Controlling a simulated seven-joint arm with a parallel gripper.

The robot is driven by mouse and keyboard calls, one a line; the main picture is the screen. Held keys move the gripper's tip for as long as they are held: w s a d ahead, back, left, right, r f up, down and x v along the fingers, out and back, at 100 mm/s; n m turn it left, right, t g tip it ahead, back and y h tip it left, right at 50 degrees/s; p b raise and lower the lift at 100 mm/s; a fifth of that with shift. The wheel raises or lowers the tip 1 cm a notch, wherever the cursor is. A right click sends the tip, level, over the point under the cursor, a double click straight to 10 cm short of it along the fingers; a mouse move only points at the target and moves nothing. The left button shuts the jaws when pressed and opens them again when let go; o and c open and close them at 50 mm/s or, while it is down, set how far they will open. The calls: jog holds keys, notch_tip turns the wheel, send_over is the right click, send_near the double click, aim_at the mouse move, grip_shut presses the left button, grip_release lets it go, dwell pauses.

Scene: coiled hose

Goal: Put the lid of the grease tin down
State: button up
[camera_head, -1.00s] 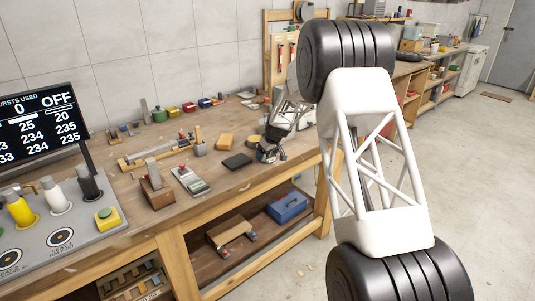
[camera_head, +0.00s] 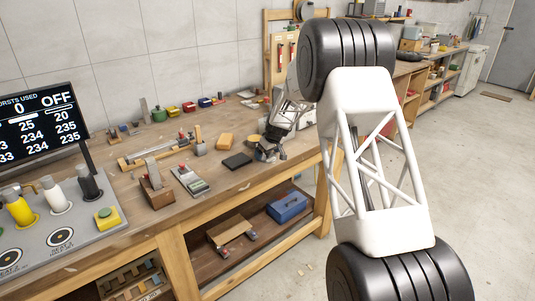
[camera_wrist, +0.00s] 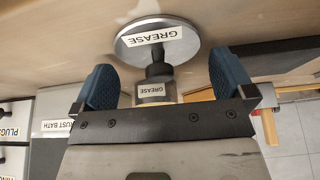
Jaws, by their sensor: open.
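The grease tin's lid (camera_wrist: 182,46) is a grey metal disc with a white GREASE label, in the wrist view just beyond my fingertips. It appears to lie on the wooden bench. A dark stem (camera_wrist: 158,68) joins it to a grey part with a second GREASE label (camera_wrist: 153,90), which sits between my fingers. My gripper (camera_wrist: 163,80) is open, with one blue finger on each side and gaps to that part. In the head view my gripper (camera_head: 267,153) is low over the bench, hiding the lid. A yellow round thing (camera_head: 254,138), perhaps the open tin, stands behind it.
A dark block (camera_head: 237,161) and a tan block (camera_head: 225,141) lie left of my gripper on the bench (camera_head: 215,180). Several small coloured containers (camera_head: 189,107) line the back. The bench's front edge is close on the right.

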jog(key=v, duration=1.1)
jog(key=shift+r, duration=0.35)
jog(key=shift+s+d, duration=0.1)
dwell(0.5)
jog(key=s+d+r+m, duration=0.1)
jog(key=s+d+r, duration=0.45)
jog(key=s, duration=0.45)
jog(key=s+d+r+m+h, duration=0.1)
jog(key=s+d+r+m, duration=0.1)
jog(key=s+d+r, duration=0.6)
jog(key=s+d+r+m, duration=0.15)
jog(key=s+r, duration=0.25)
jog(key=s, duration=0.8)
jog(key=s+d+f+m, duration=0.1)
jog(key=s+d, duration=0.2)
jog(key=s, duration=0.9)
jog(key=s+d+f+m+h, duration=0.1)
jog(key=s+d, duration=0.3)
jog(key=s, duration=0.8)
jog(key=s+d+f+m+h, duration=0.1)
jog(key=s+d+f+m, duration=0.1)
jog(key=s, duration=1.1)
jog(key=shift+d+m+g, duration=0.3)
jog(key=shift+d+m, duration=0.05)
jog(key=shift+d, duration=0.35)
